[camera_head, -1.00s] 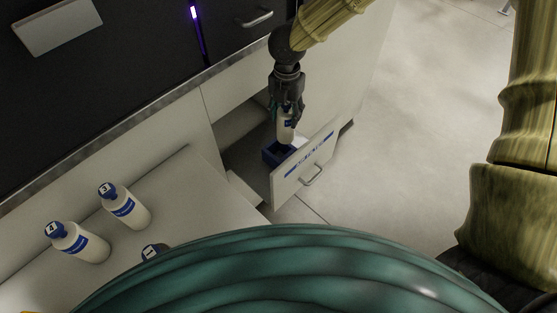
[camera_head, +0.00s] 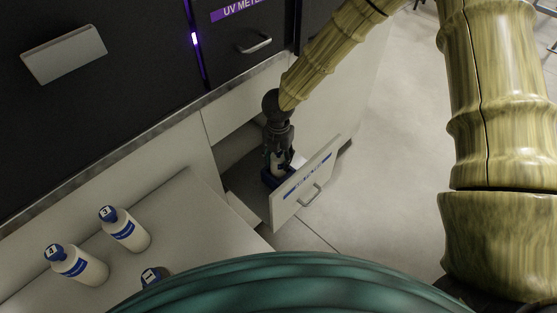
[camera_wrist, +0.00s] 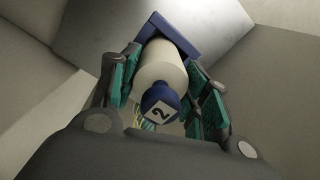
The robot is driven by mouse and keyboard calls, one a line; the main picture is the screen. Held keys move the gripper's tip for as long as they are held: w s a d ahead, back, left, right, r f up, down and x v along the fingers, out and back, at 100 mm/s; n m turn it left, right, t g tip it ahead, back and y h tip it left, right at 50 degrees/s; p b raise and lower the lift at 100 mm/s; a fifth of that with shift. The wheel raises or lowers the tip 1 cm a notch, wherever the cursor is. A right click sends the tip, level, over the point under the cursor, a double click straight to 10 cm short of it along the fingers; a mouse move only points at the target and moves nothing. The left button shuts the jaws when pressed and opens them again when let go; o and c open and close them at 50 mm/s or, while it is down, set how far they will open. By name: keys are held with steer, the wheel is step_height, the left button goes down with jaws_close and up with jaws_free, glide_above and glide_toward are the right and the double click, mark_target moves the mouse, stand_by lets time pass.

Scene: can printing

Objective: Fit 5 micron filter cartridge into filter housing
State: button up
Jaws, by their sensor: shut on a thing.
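A white cartridge with a blue cap marked 2 (camera_wrist: 160,72) is between the teal pads of my gripper (camera_head: 278,158). My gripper is shut on it inside the open drawer (camera_head: 305,188). In the head view the cartridge (camera_head: 277,170) shows only in part below the fingers. Its lower end is at a blue square housing (camera_head: 268,181) in the drawer. In the wrist view the housing's blue rim (camera_wrist: 185,42) surrounds the cartridge's far end. Its depth inside is hidden.
Bottles marked 3 (camera_head: 125,230), 4 (camera_head: 77,264) and 1 (camera_head: 153,279) stand on the pale surface at lower left. The labelled drawer front stands out from the white cabinet (camera_head: 315,120). A dark unit marked UV METER (camera_head: 235,35) is above. Floor at right is clear.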

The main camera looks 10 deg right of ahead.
steer(key=shift+f, duration=0.95)
steer(key=shift+f, duration=0.1)
steer(key=o, duration=1.4)
step_height(320, 180, up, 12)
steer(key=shift+r+b, duration=0.15)
steer(key=shift+b, duration=0.35)
steer(key=shift+r, duration=0.1)
